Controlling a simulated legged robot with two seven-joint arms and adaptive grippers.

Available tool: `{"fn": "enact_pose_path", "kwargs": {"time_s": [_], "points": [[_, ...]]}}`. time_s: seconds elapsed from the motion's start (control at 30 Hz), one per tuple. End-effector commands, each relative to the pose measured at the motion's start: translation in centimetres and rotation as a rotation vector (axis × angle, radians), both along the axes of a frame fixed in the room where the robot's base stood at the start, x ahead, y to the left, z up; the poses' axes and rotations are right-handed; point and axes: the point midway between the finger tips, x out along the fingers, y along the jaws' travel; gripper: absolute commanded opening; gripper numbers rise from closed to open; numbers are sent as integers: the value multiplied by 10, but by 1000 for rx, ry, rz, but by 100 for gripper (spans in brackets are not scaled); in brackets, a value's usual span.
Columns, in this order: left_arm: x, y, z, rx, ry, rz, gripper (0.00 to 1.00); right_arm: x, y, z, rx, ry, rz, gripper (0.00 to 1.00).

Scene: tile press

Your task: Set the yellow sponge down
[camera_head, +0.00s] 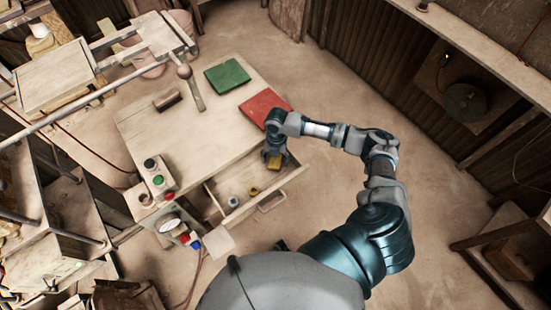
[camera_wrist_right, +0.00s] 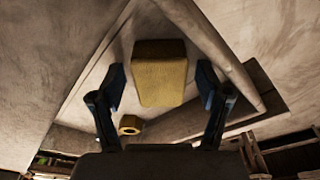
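The yellow sponge (camera_wrist_right: 160,72) is in the right wrist view, between the two fingers of my right gripper (camera_wrist_right: 161,85). A narrow gap shows on each side of it, so the fingers are open and do not appear to grip it. In the head view, my right gripper (camera_head: 275,157) points down over the far right part of the open drawer (camera_head: 218,193), with the sponge (camera_head: 275,164) partly hidden beneath it. I cannot tell for certain whether the sponge touches the drawer floor.
A yellow ring (camera_head: 254,191) and a small grey part (camera_head: 233,201) lie in the drawer. On the table (camera_head: 190,140) are a green tile (camera_head: 227,75), a red tile (camera_head: 264,107) and a button box (camera_head: 158,177). The table's middle is clear.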

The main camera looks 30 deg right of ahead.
Motion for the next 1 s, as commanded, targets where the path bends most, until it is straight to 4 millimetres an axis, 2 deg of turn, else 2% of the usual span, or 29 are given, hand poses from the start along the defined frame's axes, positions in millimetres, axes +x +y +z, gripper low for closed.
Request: {"fn": "enact_pose_path", "kwargs": {"time_s": [0.27, 0.37, 0.7, 0.83, 1.0], "points": [[0, 2, 0, 3, -2, -1, 0, 1, 0, 7, 0, -1, 0, 76], [0, 3, 0, 4, -4, -2, 0, 4, -2, 23, 0, -4, 0, 76], [-14, 8, -4, 6, 4, -3, 0, 12, -9, 96, 0, -4, 0, 76], [-15, 8, -6, 7, 1, -4, 0, 14, -11, 112, 0, -1, 0, 76], [-16, 7, -7, 5, 3, -4, 0, 15, -11, 120, 1, -1, 0, 76]]}}
